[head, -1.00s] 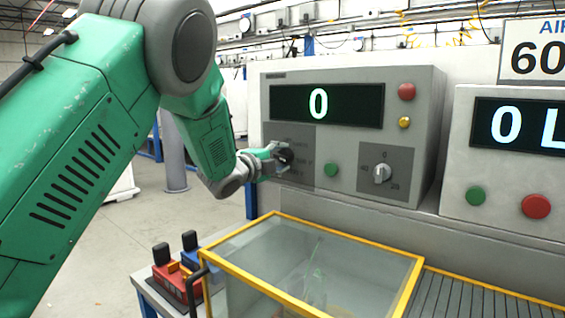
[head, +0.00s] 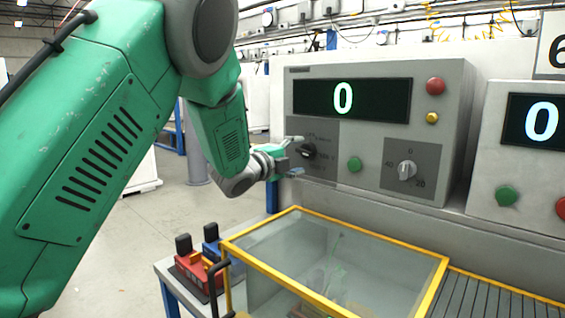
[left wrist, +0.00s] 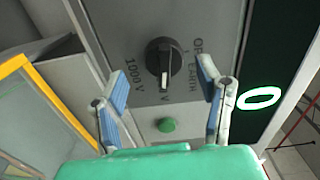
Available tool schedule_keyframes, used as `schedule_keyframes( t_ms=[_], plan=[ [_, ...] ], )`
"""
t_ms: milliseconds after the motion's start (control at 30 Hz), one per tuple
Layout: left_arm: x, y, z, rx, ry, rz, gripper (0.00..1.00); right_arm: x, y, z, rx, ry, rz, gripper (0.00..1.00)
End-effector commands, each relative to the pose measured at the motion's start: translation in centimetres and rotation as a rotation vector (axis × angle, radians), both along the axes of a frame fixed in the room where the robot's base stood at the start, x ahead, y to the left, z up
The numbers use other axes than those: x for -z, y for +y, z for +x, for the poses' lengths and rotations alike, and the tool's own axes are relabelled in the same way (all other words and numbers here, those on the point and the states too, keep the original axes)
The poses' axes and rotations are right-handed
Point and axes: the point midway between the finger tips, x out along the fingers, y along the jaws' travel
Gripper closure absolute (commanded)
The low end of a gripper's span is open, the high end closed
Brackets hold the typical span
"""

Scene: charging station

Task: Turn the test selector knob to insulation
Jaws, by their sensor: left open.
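The test selector knob (head: 308,151) is a round black knob on a dark grey plate at the lower left of the tester's front. In the left wrist view the knob (left wrist: 163,62) shows a white mark on its lower side, aimed towards a partly hidden label ending in "V". "OFF" and "EARTH" read to its right, "1000 V" to its left. My left gripper (head: 297,156) is open in front of the knob, one finger higher and one lower. In the wrist view its fingers lie either side of the knob, apart from it. My right gripper is not in view.
The tester (head: 450,110) has a display reading 0, a green button (head: 354,164), a second knob (head: 406,171), a red button (head: 436,86) and a yellow one. A yellow-edged clear box (head: 340,270) stands below. Red and blue blocks (head: 200,268) sit left of it.

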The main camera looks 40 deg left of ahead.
Motion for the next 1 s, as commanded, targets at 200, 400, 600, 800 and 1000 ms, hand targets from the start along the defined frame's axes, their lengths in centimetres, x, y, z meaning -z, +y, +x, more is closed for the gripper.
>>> schedule_keyframes(
  t_ms=[200, 400, 600, 800, 1000],
  plan=[
    [0.1, 0.5, -4.8, -0.002, 0.003, 0.000, 0.41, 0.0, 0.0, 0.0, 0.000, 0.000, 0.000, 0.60],
    [0.2, 0.7, -7.7, -0.002, 0.004, -0.001, 0.41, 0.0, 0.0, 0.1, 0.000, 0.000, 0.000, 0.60],
    [0.3, 0.8, -8.7, 0.000, 0.004, -0.001, 0.41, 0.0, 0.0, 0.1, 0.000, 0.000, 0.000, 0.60],
    [0.3, 0.8, -8.8, 0.000, 0.004, 0.000, 0.41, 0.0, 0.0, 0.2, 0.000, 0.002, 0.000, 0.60],
    [0.3, 0.8, -8.7, 0.000, 0.004, -0.001, 0.41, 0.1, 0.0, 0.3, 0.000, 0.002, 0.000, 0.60]
  ],
)
